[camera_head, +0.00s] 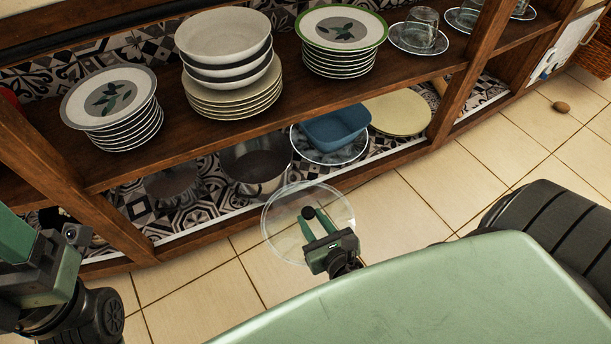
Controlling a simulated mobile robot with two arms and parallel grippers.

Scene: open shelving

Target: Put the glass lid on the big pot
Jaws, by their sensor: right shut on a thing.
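The clear glass lid (281,233) is in my right gripper (316,222), in front of the lower shelf and over the tiled floor as seen here. The gripper is shut at the lid's dark knob. The big metal pot (258,170) stands open on the patterned lower shelf, up and to the left of the lid, which is apart from it. The upper shelf board covers part of the pot's back. My left arm shows at the left edge, but its fingertips cannot be made out.
A smaller pot (172,184) stands left of the big pot. A blue dish (336,127) on a glass plate stands to its right, beside a yellow plate (398,112). The upper shelf board (290,110) bears stacked plates and bowls. A wooden post (75,190) stands at left.

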